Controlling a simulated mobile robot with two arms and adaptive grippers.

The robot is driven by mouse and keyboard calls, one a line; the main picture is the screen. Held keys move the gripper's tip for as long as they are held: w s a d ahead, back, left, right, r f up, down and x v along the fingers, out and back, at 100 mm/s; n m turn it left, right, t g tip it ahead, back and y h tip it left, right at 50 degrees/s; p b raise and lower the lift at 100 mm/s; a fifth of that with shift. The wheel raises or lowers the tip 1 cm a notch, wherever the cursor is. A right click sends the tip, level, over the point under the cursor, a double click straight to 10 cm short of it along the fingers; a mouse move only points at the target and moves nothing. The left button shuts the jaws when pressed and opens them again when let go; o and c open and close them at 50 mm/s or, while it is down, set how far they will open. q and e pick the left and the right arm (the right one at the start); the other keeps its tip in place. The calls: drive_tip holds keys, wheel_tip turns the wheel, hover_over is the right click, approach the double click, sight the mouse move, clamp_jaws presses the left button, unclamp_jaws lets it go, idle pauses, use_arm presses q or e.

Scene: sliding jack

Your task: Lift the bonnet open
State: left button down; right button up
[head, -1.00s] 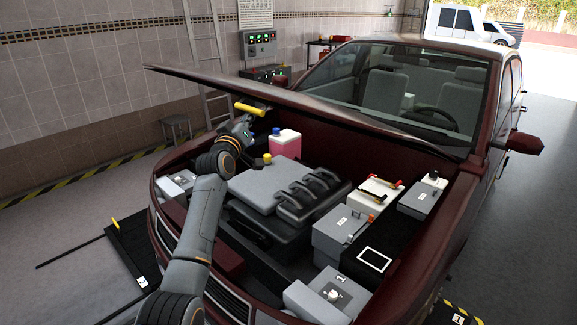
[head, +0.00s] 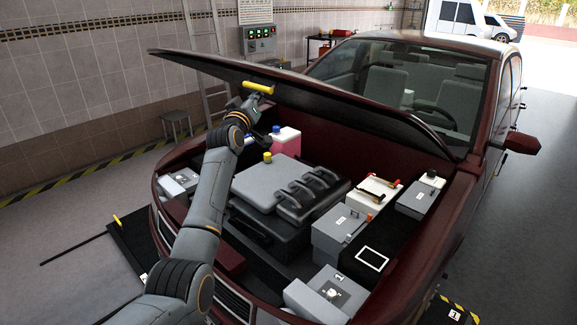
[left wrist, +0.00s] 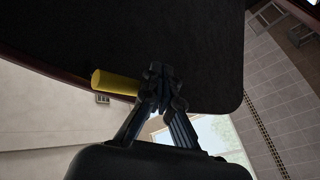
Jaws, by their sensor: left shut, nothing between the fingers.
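The dark red bonnet (head: 330,103) of the car is partly open, hinged near the windscreen, with its dark underside showing. A yellow handle (head: 258,87) sticks out from the underside near its front edge. My left gripper (head: 262,96) is beneath the bonnet beside the handle. In the left wrist view the gripper (left wrist: 160,78) is shut and empty, its fingertips up against or very near the black bonnet underside (left wrist: 130,35). The yellow handle (left wrist: 113,82) lies just left of the fingers, not between them. My right gripper is not in view.
The engine bay below holds a grey engine cover (head: 268,184), a white battery (head: 374,194), a pink-filled bottle (head: 287,142) and grey boxes. A ladder (head: 207,60) and stool (head: 176,125) stand by the tiled wall behind.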

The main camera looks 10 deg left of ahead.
use_arm(q)
drive_tip(key=shift+w+r, duration=0.1)
drive_tip(key=shift+r, duration=0.4)
drive_tip(key=shift+w+d+r, duration=0.45)
drive_tip(key=shift+w+r, duration=0.3)
drive_tip(key=shift+r, duration=0.8)
drive_tip(key=shift+w+d+r, duration=0.45)
drive_tip(key=shift+w+r, duration=0.25)
drive_tip(key=shift+r, duration=0.9)
drive_tip(key=shift+w+d+r, duration=0.45)
drive_tip(key=shift+w+r, duration=0.3)
drive_tip(key=shift+r, duration=0.8)
drive_tip(key=shift+w+d+r, duration=0.3)
drive_tip(key=shift+d+r, duration=0.05)
drive_tip(key=shift+r, duration=0.2)
drive_tip(key=shift+w+d+r, duration=0.25)
drive_tip(key=shift+d+r, duration=0.05)
drive_tip(key=shift+r, duration=0.2)
drive_tip(key=shift+a+r, duration=0.15)
drive_tip(key=shift+r, duration=0.1)
drive_tip(key=shift+a, duration=0.15)
